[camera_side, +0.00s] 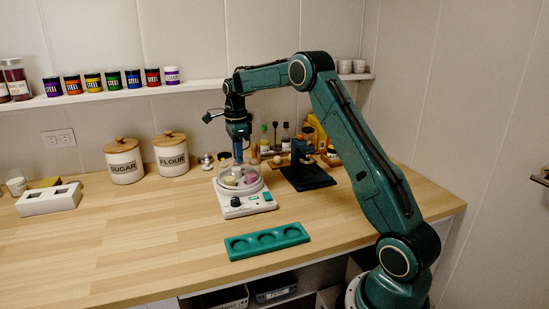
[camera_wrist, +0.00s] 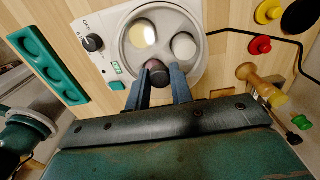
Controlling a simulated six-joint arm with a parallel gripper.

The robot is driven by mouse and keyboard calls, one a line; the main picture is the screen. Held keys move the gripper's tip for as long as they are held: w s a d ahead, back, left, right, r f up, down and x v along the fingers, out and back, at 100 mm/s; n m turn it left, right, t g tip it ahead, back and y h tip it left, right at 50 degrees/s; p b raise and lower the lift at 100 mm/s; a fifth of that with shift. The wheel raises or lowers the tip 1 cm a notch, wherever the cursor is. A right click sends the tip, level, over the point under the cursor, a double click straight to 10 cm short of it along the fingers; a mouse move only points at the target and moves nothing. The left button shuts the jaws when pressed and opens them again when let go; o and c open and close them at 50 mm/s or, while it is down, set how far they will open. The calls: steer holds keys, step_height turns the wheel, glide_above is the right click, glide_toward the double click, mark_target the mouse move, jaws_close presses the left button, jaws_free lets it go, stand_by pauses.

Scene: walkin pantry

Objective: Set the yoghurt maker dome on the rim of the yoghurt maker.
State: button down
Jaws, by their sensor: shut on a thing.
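The yoghurt maker (camera_side: 249,205) is a white unit with a dark knob and a teal switch on the counter; its white casing also shows in the wrist view (camera_wrist: 111,52). The clear yoghurt maker dome (camera_side: 238,172) is over its round top, with yellow, pink and white round items visible through or below it. My gripper (camera_side: 238,160) points down from above, shut on the dome's dark knob, which shows between the blue fingers (camera_wrist: 157,82) in the wrist view. Whether the dome's edge touches the rim or hangs just above it, I cannot tell.
A teal tray with round hollows (camera_side: 267,241) lies in front. A dark stand (camera_side: 307,176) is close on the right. Sugar (camera_side: 124,161) and flour (camera_side: 171,154) canisters stand behind left. A black cord (camera_wrist: 262,34) runs from the maker.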

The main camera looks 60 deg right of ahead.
steer(key=shift+f, duration=0.4)
stand_by(0.4)
steer(key=c, duration=1.1)
jaws_free()
steer(key=shift+c, duration=0.2)
steer(key=shift+o, duration=0.4)
steer(key=o, duration=0.4)
steer(key=shift+r, duration=0.15)
steer(key=shift+r, duration=3.3)
